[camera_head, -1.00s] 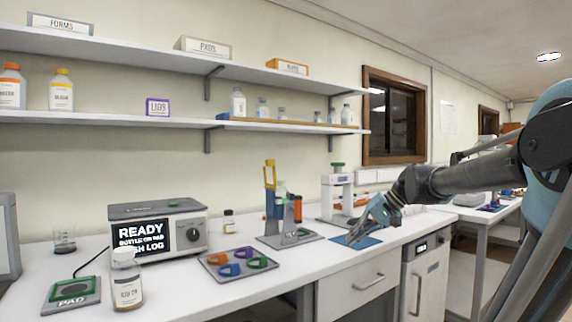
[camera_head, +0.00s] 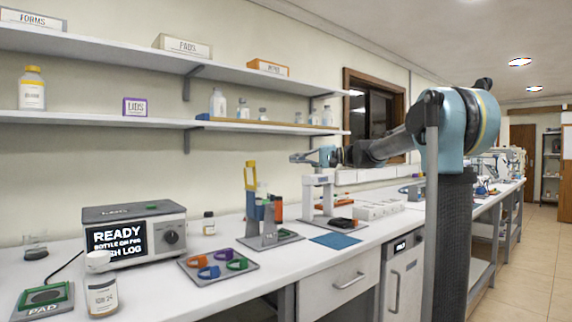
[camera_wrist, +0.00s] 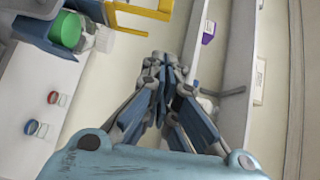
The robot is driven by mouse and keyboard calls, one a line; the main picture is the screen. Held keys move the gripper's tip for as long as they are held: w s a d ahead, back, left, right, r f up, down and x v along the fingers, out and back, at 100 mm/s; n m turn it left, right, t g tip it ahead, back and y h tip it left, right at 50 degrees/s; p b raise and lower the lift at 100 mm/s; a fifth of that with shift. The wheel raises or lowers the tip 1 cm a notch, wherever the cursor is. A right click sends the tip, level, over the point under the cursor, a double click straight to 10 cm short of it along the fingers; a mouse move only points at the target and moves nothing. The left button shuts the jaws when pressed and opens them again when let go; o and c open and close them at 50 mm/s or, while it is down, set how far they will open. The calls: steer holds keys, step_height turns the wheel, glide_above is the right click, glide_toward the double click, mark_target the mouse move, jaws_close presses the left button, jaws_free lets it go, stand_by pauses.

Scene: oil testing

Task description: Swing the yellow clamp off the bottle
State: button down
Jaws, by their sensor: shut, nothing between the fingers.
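The yellow clamp (camera_head: 250,175) stands upright on a grey stand (camera_head: 270,242), above blue and orange parts. In the wrist view a yellow bar (camera_wrist: 145,8), apparently the clamp, crosses the top edge and is cut off. A round green top (camera_wrist: 66,30) lies left of it; I cannot tell whether it belongs to the bottle. The bottle under the clamp is not clear in the head view. My gripper (camera_head: 297,158) is shut and empty, raised to the right of the clamp and apart from it. It also shows in the wrist view (camera_wrist: 160,62).
A white stand (camera_head: 318,180) is below my gripper, with a blue mat (camera_head: 335,241) in front. A tray of coloured rings (camera_head: 218,265), the READY display box (camera_head: 135,235) and a bottle (camera_head: 101,285) are left. The shelf (camera_head: 270,126) is just above.

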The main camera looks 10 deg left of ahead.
glide_toward(254, 161)
steer(key=w+a, duration=0.4)
steer(key=w, duration=0.1)
steer(key=s+a, duration=0.2)
steer(key=a, duration=0.1)
steer(key=shift+s+f, duration=0.25)
steer(key=shift+s, duration=0.05)
steer(key=shift+s+a+r+n+h, duration=0.15)
steer(key=shift+s+a+n+h, duration=0.85)
steer(key=shift+s, duration=0.25)
steer(key=shift+s+a, duration=0.35)
steer(key=shift+s, duration=0.05)
steer(key=shift+w, duration=0.1)
